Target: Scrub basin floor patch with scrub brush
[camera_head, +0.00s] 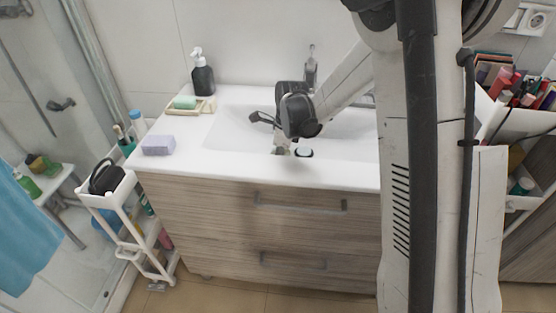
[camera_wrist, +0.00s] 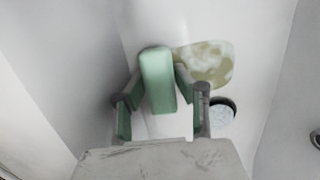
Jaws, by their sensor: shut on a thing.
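My gripper (camera_wrist: 160,88) is shut on the scrub brush (camera_wrist: 157,72), a rounded, pale green block that sticks out past the fingertips. In the wrist view the basin floor patch (camera_wrist: 212,64), a blotchy yellow-brown stain, lies just right of the brush. The brush overlaps the patch's left edge in the picture. I cannot tell whether the bristle side touches the floor. The brush is hidden there.
A round drain (camera_wrist: 222,108) with a dark rim lies beside the patch. The basin walls rise close around my gripper. A faucet (camera_head: 311,68) stands behind.

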